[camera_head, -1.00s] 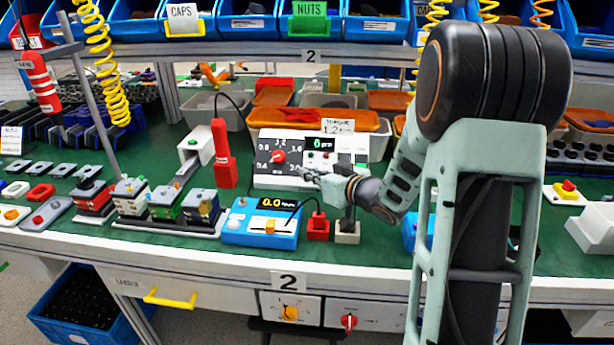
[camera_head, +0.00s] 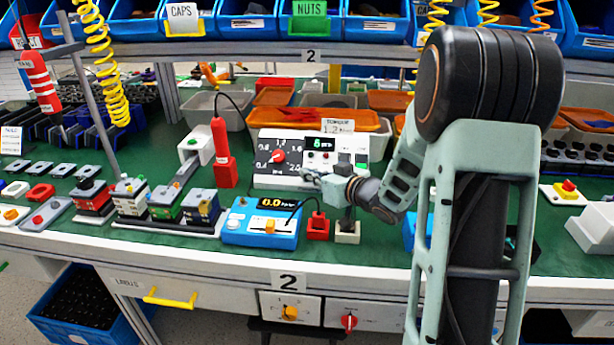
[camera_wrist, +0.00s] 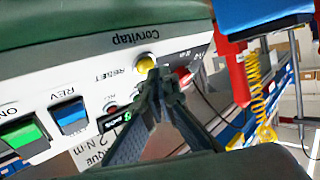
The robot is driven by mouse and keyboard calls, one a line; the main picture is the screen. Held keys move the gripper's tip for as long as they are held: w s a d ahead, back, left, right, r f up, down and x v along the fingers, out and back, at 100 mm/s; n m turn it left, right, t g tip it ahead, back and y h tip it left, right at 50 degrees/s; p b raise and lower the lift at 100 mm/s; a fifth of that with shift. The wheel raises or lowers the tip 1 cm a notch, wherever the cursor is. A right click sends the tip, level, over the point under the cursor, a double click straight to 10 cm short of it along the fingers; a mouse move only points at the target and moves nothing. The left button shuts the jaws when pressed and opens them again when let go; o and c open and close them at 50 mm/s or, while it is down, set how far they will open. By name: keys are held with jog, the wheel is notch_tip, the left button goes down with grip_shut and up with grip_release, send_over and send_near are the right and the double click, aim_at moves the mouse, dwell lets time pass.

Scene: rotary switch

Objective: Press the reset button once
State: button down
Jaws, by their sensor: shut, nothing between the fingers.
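The white controller box (camera_head: 264,144) stands on the green bench, with a red rotary knob (camera_head: 278,157) and a small green-lit display (camera_head: 320,143) on its front. In the wrist view the box face is upside down. The round yellow button (camera_wrist: 145,62) sits beside the printed word RESET. My gripper (camera_head: 310,176) is at the lower front of the box; it also shows in the wrist view (camera_wrist: 158,76). Its fingers are closed together and empty. The tips appear just beside the yellow button; I cannot tell whether they touch it. The fingers partly cover the red knob.
A green button (camera_wrist: 22,136) and a blue button (camera_wrist: 70,114) are on the same face. A red upright tool (camera_head: 222,155) stands left of the box. A blue meter (camera_head: 262,226), a red block (camera_head: 318,228) and a grey block (camera_head: 347,234) stand in front.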

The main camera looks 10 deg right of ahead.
jog(key=shift+w+d+f, duration=0.15)
jog(key=shift+w+f, duration=0.1)
jog(key=shift+f, duration=0.15)
dwell(1.2)
jog(key=shift+s+r, duration=0.35)
jog(key=shift+r, duration=0.05)
dwell(0.3)
jog(key=shift+s+a+r+p, duration=0.15)
jog(key=shift+a+r+p, duration=0.05)
jog(key=shift+p, duration=0.2)
jog(key=s+r+p, duration=0.1)
jog(key=s+a+r+p, duration=0.1)
jog(key=s+r, duration=0.1)
jog(key=shift+r, duration=0.1)
dwell(0.5)
